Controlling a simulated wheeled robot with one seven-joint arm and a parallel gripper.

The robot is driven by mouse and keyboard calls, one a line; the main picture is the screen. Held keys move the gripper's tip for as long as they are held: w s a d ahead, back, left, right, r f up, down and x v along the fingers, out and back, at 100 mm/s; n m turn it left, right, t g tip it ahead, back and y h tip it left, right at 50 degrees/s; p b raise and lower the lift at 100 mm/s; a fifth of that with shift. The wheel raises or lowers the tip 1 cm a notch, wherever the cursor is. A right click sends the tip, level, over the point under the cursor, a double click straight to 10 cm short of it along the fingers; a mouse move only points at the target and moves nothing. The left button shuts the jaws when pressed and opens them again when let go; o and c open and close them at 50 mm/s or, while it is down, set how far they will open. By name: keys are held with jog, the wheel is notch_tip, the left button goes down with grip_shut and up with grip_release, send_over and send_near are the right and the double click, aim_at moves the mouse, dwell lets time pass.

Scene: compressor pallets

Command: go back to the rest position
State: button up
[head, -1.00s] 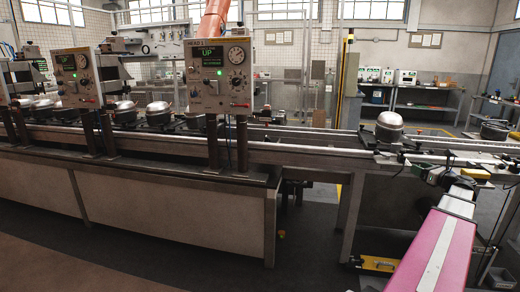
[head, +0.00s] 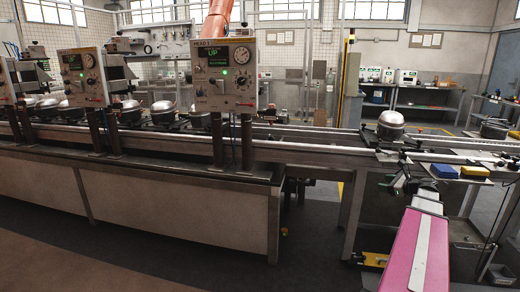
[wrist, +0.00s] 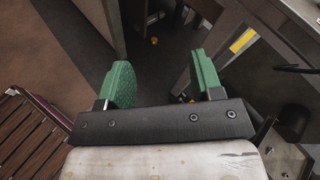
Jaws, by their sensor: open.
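My gripper (wrist: 163,80) is open and empty in the wrist view, with its two green pads apart. Between and beyond the pads are dark floor and the grey frame of the line. In the head view my pink and white arm reaches up from the lower right, and its dark wrist end is near the conveyor's front edge. The gripper's fingers are hard to make out there. A silver domed compressor (head: 391,125) sits upright on the conveyor beyond it, apart from my gripper.
A blue block (head: 445,171) and a yellow block (head: 474,171) lie on a small side table at right. The conveyor (head: 320,157) runs across, with several compressors at left behind control boxes (head: 224,74).

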jog(key=s+a+f+n+g, duration=0.25)
jog(key=a+f+n, duration=0.2)
jog(key=a, duration=0.25)
jog(key=s+a+f+n+g+h, duration=0.1)
jog(key=a+f+n+g, duration=0.2)
jog(key=a+f, duration=0.35)
jog(key=s+a+f+n+g, duration=0.1)
jog(key=a+f+n+g, duration=0.2)
jog(key=a, duration=0.6)
jog(key=s+a+f+n+g+h, duration=0.4)
jog(key=s+a+f+n+h, duration=0.2)
jog(key=s+a+n, duration=0.6)
notch_tip(320, 180, down, 2)
jog(key=a+n, duration=0.1)
jog(key=n, duration=0.2)
jog(key=shift+s+a+f+h, duration=0.15)
jog(key=shift+s+f+h, duration=0.15)
jog(key=shift+h, duration=0.1)
